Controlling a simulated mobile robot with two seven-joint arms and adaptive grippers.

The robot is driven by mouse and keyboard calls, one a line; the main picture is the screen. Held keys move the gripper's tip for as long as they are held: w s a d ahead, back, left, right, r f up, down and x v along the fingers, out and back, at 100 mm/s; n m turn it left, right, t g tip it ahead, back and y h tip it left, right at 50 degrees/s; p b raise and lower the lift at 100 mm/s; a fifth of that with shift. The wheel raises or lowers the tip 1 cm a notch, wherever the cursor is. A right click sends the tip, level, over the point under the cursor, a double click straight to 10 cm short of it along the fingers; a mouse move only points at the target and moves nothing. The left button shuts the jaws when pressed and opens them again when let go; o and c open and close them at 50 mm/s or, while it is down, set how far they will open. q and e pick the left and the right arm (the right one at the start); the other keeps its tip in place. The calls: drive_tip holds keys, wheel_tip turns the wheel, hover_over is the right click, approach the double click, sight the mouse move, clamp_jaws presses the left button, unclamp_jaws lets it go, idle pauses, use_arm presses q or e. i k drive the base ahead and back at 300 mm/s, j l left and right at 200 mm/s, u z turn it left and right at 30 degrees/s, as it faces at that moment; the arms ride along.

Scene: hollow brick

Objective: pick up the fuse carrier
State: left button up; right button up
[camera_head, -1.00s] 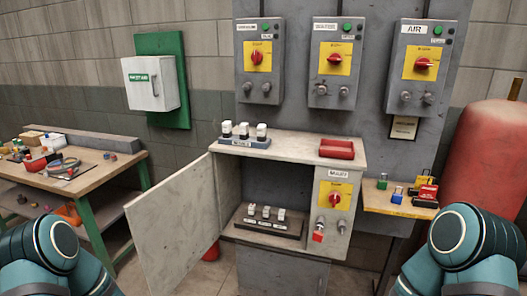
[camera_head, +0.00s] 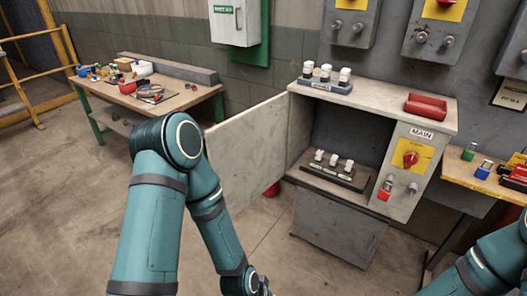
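Three small white fuse carriers (camera_head: 334,160) stand in a row on a dark base (camera_head: 334,176) inside the open cabinet. Three similar white pieces (camera_head: 325,72) stand on a blue-grey labelled block (camera_head: 325,86) on top of the cabinet (camera_head: 385,98). I cannot tell which of these the task means. My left arm reaches down in front of the cabinet door, and its lower end leaves the bottom edge of the picture. My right arm shows only at the lower right corner. Neither gripper is in view.
The cabinet door (camera_head: 247,150) stands open to the left. A red tray (camera_head: 425,107) lies on the cabinet top. A red rotary switch (camera_head: 411,159) is on the MAIN panel. A cluttered workbench (camera_head: 180,100) is at left, a wooden shelf with padlocks (camera_head: 468,152) at right.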

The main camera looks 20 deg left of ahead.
sight(321, 154)
drive_tip(key=i+j+z, duration=0.2)
drive_tip(key=j, duration=0.65)
drive_tip(key=j+z, duration=0.4)
drive_tip(key=j, duration=0.55)
drive_tip(key=j+z, duration=0.4)
drive_tip(key=j, duration=0.55)
drive_tip(key=j+z, duration=0.5)
drive_tip(key=j, duration=1.1)
drive_tip(key=l+u, duration=0.15)
drive_tip(key=l, duration=0.35)
drive_tip(key=k+l+u, duration=0.15)
drive_tip(key=l, duration=0.3)
drive_tip(key=l+u, duration=0.2)
drive_tip(key=l, duration=0.3)
drive_tip(key=i+l+z, duration=0.15)
drive_tip(key=l, duration=0.3)
drive_tip(key=l+z, duration=0.15)
drive_tip(key=l, duration=0.3)
drive_tip(key=i, duration=0.05)
